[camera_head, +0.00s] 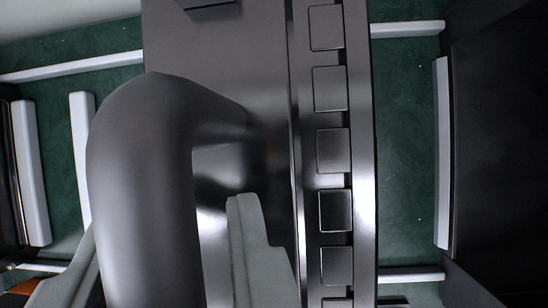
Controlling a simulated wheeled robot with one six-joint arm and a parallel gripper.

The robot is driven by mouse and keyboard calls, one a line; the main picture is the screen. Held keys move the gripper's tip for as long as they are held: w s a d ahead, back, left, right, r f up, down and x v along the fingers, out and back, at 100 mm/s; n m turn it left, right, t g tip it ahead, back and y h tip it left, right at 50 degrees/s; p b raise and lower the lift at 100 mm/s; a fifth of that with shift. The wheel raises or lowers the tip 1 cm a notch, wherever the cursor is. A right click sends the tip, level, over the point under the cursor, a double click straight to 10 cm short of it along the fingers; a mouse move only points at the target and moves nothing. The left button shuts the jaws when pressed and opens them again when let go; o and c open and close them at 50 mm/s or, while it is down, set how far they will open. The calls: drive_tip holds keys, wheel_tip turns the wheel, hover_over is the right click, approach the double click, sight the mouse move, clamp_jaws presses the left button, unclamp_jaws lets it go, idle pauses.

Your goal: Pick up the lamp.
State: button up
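The lamp (260,60) is a dark, glossy floodlight housing. It fills the middle of the view and runs off the top and bottom edges. A row of square blocks lies along its right side. A thick, rounded dark handle (140,170) bends out from its body and runs down the left. My gripper (165,216) reaches in from the bottom with its two grey fingers apart. One finger is left of the handle and the other is right of it. A gap shows between the handle and the right finger. The left finger's contact with the handle is unclear.
A green surface (405,150) with pale strips (442,150) lies behind the lamp on both sides. Dark blocks or walls (505,150) stand at the far right, and a dark piece (8,180) is at the left edge. Green surface is bare right of the lamp.

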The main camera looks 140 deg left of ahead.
drive_tip(key=shift+a+f, duration=0.15)
drive_tip(key=shift+f, duration=0.05)
clamp_jaws()
drive_tip(key=shift+r, duration=0.15)
idle(1.2)
